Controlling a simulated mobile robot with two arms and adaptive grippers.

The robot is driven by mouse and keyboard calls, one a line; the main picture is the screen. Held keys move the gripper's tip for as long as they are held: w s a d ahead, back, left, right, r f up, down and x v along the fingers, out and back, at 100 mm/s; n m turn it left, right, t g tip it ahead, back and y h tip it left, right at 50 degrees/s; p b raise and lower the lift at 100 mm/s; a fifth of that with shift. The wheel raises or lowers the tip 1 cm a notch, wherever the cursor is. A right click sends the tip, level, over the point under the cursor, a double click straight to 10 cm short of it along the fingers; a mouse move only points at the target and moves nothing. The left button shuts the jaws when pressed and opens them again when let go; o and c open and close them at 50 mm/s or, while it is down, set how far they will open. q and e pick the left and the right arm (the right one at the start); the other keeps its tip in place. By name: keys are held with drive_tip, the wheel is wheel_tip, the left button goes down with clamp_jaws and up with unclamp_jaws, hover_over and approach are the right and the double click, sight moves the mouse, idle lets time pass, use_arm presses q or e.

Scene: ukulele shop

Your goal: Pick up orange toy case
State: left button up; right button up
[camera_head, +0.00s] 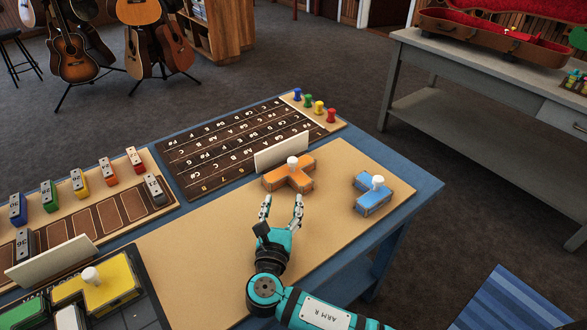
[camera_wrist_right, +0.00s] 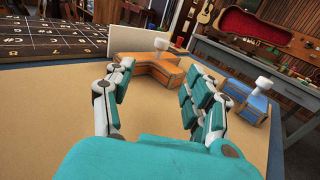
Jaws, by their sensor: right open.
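The orange toy case (camera_head: 296,177) is a T-like or angled block with a white knob on top. It sits on the tan board (camera_head: 215,262) of the blue table, in front of a white upright card. My right gripper (camera_head: 281,203) is open and empty just in front of it, fingers pointing at it. In the right wrist view the orange case (camera_wrist_right: 148,71) shows ahead, between and beyond the open fingertips (camera_wrist_right: 158,75). My left gripper is not in view.
A blue case (camera_head: 371,198) with a white knob sits right of the orange one. A dark lettered board (camera_head: 215,150) with colored pegs lies behind. A yellow case (camera_head: 108,283) and numbered blocks are at left. The board between is clear.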

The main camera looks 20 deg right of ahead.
sight(292, 166)
drive_tip(key=x, duration=0.9)
drive_tip(key=shift+w+d, duration=0.2)
drive_tip(key=shift+w, duration=0.15)
drive_tip(key=shift+p+x, duration=0.4)
drive_tip(key=shift+x, duration=2.5)
drive_tip(key=shift+s+d+r, duration=0.1)
drive_tip(key=shift+r, duration=0.05)
clamp_jaws()
